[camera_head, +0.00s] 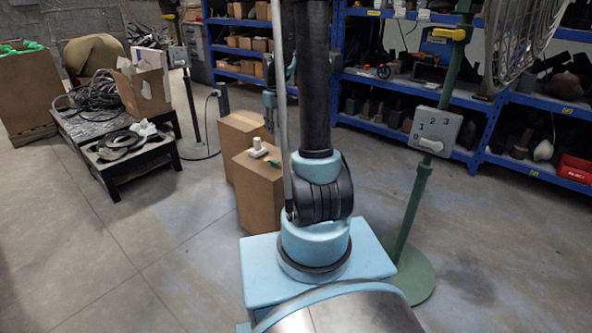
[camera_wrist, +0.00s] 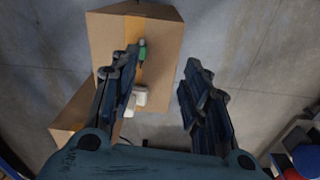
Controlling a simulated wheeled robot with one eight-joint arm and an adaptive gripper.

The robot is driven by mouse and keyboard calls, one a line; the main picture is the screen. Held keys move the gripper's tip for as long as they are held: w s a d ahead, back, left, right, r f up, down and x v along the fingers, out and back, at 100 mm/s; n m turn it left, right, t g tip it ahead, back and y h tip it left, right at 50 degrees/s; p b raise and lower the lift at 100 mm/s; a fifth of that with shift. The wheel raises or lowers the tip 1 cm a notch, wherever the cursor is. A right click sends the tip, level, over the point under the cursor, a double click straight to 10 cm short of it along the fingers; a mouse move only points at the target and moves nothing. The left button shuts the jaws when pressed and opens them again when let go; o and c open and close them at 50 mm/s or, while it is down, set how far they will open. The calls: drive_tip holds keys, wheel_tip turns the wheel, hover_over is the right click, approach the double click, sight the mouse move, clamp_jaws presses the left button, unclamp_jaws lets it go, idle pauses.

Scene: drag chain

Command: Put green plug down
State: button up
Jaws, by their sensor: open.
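The green plug (camera_wrist: 142,51) lies on top of a cardboard box (camera_wrist: 165,25) in the wrist view, on or beside the box's tape strip. In the head view the plug (camera_head: 274,162) is a small green spot on the nearer box. My gripper (camera_wrist: 162,62) is open, with nothing between its fingers. Its left fingertip shows right beside the plug in the picture; I cannot tell whether they touch. A white socket piece (camera_wrist: 140,96) lies near the plug, partly hidden by the left finger; it also shows in the head view (camera_head: 257,148).
A second cardboard box (camera_head: 236,128) stands behind the nearer one. A green fan stand (camera_head: 408,225) with a grey switch box (camera_head: 434,131) is at the right. A black table (camera_head: 117,150) with cables is at the left. Floor at the front left is clear.

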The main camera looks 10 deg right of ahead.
drive_tip(key=s+r+m+t, duration=0.1)
drive_tip(key=s+r, duration=0.3)
drive_tip(key=s, duration=0.6)
drive_tip(key=s+r+m, duration=0.2)
drive_tip(key=s+r, duration=0.1)
drive_tip(key=s, duration=0.8)
drive_tip(key=s+f+m, duration=0.1)
drive_tip(key=s+f, duration=0.1)
drive_tip(key=s, duration=0.5)
drive_tip(key=s+f+m, duration=0.1)
drive_tip(key=s+f, duration=0.2)
drive_tip(key=s, duration=0.5)
drive_tip(key=shift+s+f+m+t, duration=0.25)
drive_tip(key=shift+f+m+t, duration=0.05)
drive_tip(key=shift+t, duration=0.1)
drive_tip(key=shift+w+f, duration=0.2)
drive_tip(key=shift+w, duration=0.3)
